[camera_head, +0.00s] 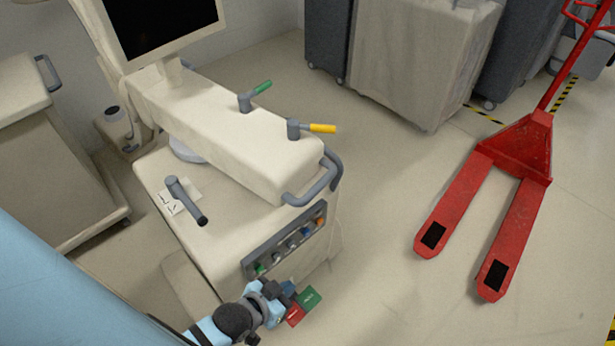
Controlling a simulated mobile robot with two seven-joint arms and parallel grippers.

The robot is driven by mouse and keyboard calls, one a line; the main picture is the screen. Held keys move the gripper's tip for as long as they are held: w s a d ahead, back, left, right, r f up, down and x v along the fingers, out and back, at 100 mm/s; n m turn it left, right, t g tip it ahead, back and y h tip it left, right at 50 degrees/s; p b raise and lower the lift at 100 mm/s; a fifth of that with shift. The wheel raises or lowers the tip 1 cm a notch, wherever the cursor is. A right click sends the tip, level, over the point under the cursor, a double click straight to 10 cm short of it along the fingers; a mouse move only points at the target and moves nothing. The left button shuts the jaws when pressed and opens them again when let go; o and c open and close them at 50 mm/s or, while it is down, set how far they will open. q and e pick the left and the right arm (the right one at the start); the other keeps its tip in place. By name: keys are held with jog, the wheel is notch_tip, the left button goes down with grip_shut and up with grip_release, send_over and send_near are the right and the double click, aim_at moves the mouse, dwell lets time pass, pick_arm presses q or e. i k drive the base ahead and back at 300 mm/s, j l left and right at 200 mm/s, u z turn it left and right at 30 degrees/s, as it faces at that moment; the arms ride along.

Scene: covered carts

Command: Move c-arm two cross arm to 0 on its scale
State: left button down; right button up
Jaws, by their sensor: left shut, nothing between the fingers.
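A cream c-arm unit stands at centre left, with a cream cross arm (215,130) lying over its base (225,225). A green-tipped lever (255,96) and a yellow-tipped lever (310,128) stand on the cross arm. A grey loop handle (316,183) is at its front end. A grey lever (186,201) sits on a white marked plate on the base top; its markings are too small to read. My left gripper (304,307), with red and green fingers, is shut and empty, low in front of the base and apart from the handle. My right gripper is out of view.
A dark screen (155,22) rises at the cross arm's back. A panel with coloured connectors (285,245) is on the base front. A red pallet jack (490,190) stands at right, covered carts (415,60) behind. Another cream unit (45,150) is at left. Floor between base and jack is clear.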

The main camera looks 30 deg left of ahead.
aim_at(254, 149)
jog(key=u, duration=0.4)
jog(key=j+u, duration=0.15)
jog(key=u, duration=0.65)
jog(key=j+u, duration=0.1)
jog(key=u, duration=0.3)
jog(key=i, duration=0.05)
